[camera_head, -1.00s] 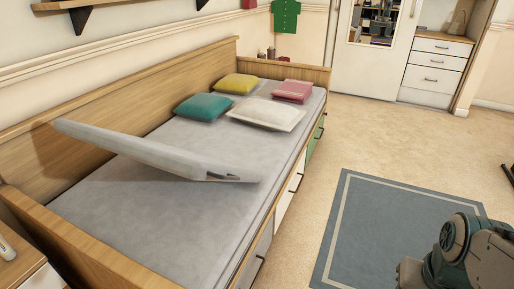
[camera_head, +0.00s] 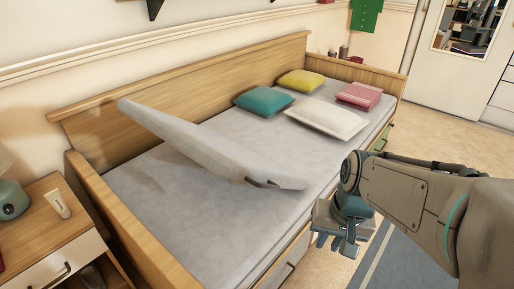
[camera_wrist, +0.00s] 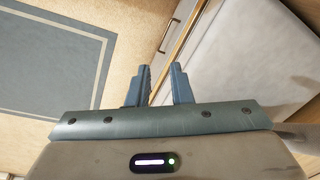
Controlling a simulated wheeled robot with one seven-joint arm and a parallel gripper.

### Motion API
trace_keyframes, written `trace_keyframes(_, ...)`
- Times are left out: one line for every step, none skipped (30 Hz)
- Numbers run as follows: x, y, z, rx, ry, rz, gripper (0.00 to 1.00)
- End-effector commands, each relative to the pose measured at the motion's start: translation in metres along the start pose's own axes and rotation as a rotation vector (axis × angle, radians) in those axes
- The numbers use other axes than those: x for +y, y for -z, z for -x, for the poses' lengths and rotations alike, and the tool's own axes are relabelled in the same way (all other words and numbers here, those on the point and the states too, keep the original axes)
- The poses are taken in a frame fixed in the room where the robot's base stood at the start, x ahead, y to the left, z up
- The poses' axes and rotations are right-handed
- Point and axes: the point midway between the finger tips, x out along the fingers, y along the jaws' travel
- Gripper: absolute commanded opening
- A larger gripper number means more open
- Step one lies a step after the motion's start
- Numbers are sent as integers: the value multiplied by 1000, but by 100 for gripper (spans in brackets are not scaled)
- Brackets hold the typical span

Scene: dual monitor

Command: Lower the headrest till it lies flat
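The headrest (camera_head: 200,146) is a grey padded panel on the daybed. It is tilted, its left end raised well above the mattress (camera_head: 165,205) and its right end low near the bed's front edge. A small dark handle or slot shows at its low end. My gripper (camera_head: 336,246) is in front of the bed, right of the headrest's low end and apart from it, pointing down. In the wrist view its two blue fingers (camera_wrist: 160,70) stand apart with nothing between them. A pale grey bed surface fills the right of that view; I cannot tell which part it is.
Teal (camera_head: 264,101), yellow (camera_head: 301,82), white (camera_head: 326,118) and pink (camera_head: 359,95) cushions lie at the bed's far end. A nightstand (camera_head: 45,235) with a tube (camera_head: 57,204) stands at the left. The blue rug (camera_head: 385,260) and floor in front are clear.

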Motion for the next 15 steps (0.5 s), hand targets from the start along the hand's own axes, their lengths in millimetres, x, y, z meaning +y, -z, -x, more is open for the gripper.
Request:
trace_keyframes(-12, 15, 23, -19, 45, -82, 19)
trace_keyframes(-19, 23, 30, -31, 78, -140, 19)
trace_keyframes(-29, 36, 40, -47, 122, -218, 19)
trace_keyframes(-36, 45, 47, -60, 154, -278, 19)
trace_keyframes(-43, 55, 53, -73, 186, -336, 19)
trace_keyframes(-52, 67, 61, -91, 226, -411, 19)
trace_keyframes(-58, 76, 66, -104, 254, -465, 19)
trace_keyframes(-64, 85, 71, -117, 281, -515, 19)
trace_keyframes(-70, 96, 77, -133, 313, -577, 19)
trace_keyframes(-74, 104, 80, -145, 335, -620, 19)
trace_keyframes(-78, 111, 83, -155, 355, -658, 19)
trace_keyframes(-82, 119, 86, -166, 378, -702, 19)
trace_keyframes(-84, 124, 88, -173, 392, -729, 19)
trace_keyframes(-86, 128, 89, -180, 404, -753, 19)
trace_keyframes(-87, 132, 90, -186, 416, -775, 19)
